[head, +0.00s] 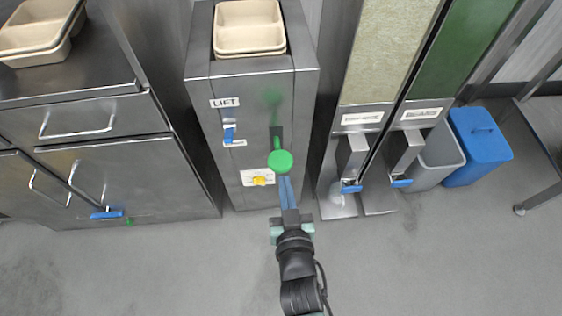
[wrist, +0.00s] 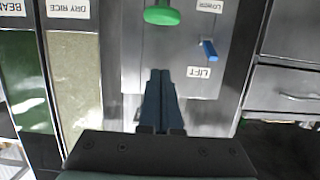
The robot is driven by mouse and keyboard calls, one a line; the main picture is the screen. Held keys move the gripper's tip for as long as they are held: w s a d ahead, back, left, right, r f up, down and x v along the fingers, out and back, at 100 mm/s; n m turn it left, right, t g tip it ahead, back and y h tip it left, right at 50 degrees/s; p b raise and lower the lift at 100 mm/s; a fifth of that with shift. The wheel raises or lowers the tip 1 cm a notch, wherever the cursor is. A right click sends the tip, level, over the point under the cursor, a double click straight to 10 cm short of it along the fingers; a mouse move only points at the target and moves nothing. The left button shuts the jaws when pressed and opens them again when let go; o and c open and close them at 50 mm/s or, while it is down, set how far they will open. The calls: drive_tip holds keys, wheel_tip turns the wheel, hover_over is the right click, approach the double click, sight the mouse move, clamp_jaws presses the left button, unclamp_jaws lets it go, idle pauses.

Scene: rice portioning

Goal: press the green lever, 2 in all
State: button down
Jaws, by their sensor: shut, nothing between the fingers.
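The green lever (head: 280,160) has a round green knob and sticks out of a dark vertical slot on the front of the steel cabinet labelled LIFT. It also shows at the top of the wrist view (wrist: 162,15). My gripper (head: 285,182) is shut and empty, its fingers together and pointing at the cabinet front. In the head view the fingertips are just below the knob. In the wrist view the fingertips (wrist: 161,76) sit apart from the knob, with a gap of panel between them. I cannot tell whether they touch the panel.
A blue switch (head: 229,133) and a yellow knob (head: 259,181) are on the same cabinet front. A beige tray (head: 249,40) sits on top. Two dispensers with blue levers (head: 351,188) stand to the right, then a blue bin (head: 480,146). The floor in front is clear.

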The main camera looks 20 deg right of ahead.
drive_tip(key=b, duration=0.2)
hover_over(281, 168)
drive_tip(key=f, duration=0.2)
drive_tip(key=shift+w+a+f, duration=0.15)
drive_tip(key=shift+w+f, duration=0.1)
drive_tip(key=shift+f, duration=0.05)
wheel_tip(281, 168, down, 3)
drive_tip(key=shift+s+r, duration=0.1)
drive_tip(key=shift+s, duration=0.05)
drive_tip(key=shift+f+b, duration=0.35)
drive_tip(key=shift+f, duration=0.15)
